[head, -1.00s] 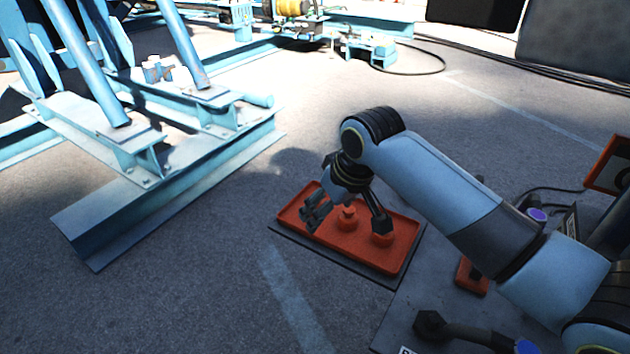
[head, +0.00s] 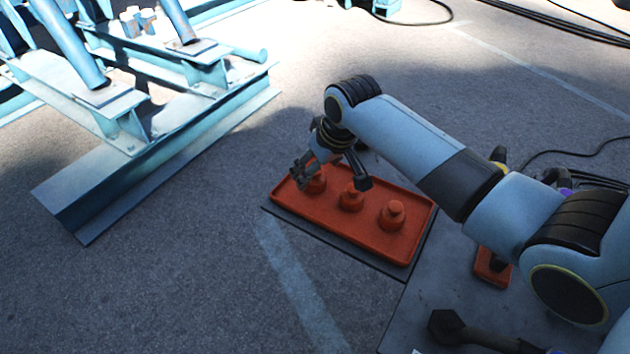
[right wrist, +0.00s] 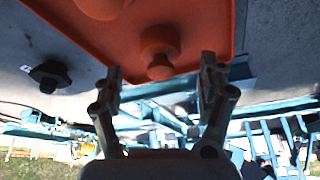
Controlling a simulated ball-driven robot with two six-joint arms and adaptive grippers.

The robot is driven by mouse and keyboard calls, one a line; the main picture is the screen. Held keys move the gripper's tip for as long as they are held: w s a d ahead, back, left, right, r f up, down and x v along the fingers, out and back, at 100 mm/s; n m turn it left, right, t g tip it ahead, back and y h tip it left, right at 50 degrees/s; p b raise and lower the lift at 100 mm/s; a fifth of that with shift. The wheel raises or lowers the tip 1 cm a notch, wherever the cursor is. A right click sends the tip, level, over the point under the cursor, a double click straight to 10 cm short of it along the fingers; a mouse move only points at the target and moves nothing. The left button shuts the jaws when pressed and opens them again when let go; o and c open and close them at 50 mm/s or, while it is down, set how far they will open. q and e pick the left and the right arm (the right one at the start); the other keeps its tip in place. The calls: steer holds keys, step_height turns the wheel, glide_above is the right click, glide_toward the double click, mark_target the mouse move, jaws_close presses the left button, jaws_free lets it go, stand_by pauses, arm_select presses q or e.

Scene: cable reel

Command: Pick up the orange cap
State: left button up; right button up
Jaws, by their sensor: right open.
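An orange tray (head: 370,235) lies on a dark flat panel and holds three orange caps in a row: a left cap (head: 314,183), a middle cap (head: 351,199) and a right cap (head: 392,215). My right gripper (head: 331,178) is open at the tray's left end, its fingers near the left cap and partly covering it. In the right wrist view, one cap (right wrist: 160,58) shows between the spread fingers (right wrist: 161,76), apart from both. Part of another cap (right wrist: 100,5) shows at the top edge. My left gripper is not in view.
A blue steel frame (head: 160,150) stands on the pavement to the left. A grey surface (head: 400,315) with a dark hexagonal-headed item (head: 446,327) and a small orange piece (head: 490,266) lies at lower right. Black cables (head: 575,150) run at the right.

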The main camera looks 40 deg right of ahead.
steer(key=x, duration=0.3)
steer(key=shift+f+b, duration=0.1)
steer(key=shift+b, duration=0.25)
steer(key=shift+s, duration=0.1)
steer(key=c, duration=1.3)
